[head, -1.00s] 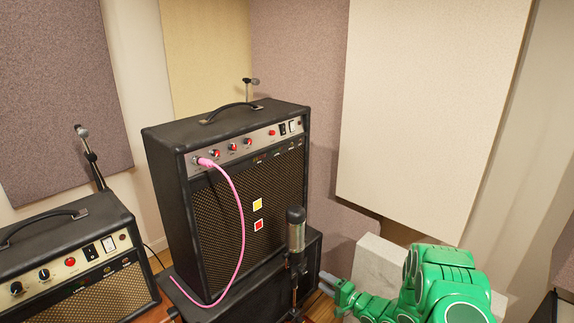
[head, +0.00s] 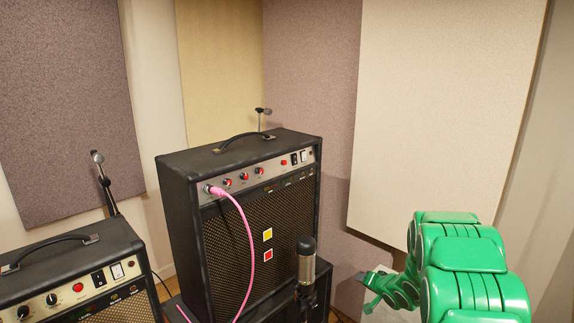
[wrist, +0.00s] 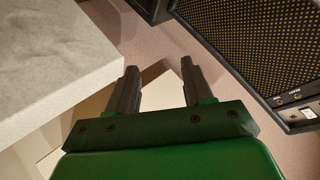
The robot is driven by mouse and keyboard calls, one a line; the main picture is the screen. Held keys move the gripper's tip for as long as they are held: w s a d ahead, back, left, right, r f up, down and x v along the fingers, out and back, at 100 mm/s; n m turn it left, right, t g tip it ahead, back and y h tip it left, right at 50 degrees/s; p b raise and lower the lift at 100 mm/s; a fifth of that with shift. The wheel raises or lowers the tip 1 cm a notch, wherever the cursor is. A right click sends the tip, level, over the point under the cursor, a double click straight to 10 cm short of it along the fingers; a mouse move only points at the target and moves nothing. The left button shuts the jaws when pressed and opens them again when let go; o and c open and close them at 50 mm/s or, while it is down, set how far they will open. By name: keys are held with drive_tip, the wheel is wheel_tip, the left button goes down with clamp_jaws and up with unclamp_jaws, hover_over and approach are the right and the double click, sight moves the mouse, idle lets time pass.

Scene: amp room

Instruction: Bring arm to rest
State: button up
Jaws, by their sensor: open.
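My green arm is at the lower right of the head view, to the right of the amps. My gripper (wrist: 160,88) shows in the wrist view with its two dark fingers apart and nothing between them. In the head view the gripper end (head: 372,282) points left toward the microphone, apart from it. The fingers touch nothing that I can see.
A tall black amp (head: 250,215) with a pink cable (head: 247,240) plugged in stands at the centre on a black base. A microphone (head: 306,262) stands before it. A smaller amp (head: 80,270) is at left. A pale slab (wrist: 50,60) lies close to my gripper in the wrist view.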

drive_tip(key=s+d+r+n+g+h, duration=0.1)
drive_tip(key=s+r+g+h, duration=0.15)
drive_tip(key=s+r, duration=0.6)
drive_tip(key=s+d+r+g+h, duration=0.2)
drive_tip(key=s+r+h, duration=0.1)
drive_tip(key=s+r, duration=0.55)
drive_tip(key=s+a+r+n+g, duration=0.1)
drive_tip(key=s+a, duration=0.4)
drive_tip(key=s, duration=0.8)
drive_tip(key=s+a+r+n+g+y, duration=0.1)
drive_tip(key=s+a+r+g, duration=0.3)
drive_tip(key=s, duration=0.9)
drive_tip(key=s+a+r+n+g+y, duration=0.1)
drive_tip(key=s+a, duration=0.5)
drive_tip(key=s, duration=0.8)
wheel_tip(320, 180, up, 4)
drive_tip(key=shift+a+f+n+g, duration=0.2)
drive_tip(key=shift+a+n+g, duration=0.2)
drive_tip(key=shift+n+g, duration=0.5)
drive_tip(key=shift+s+y, duration=0.1)
drive_tip(key=shift+y, duration=0.15)
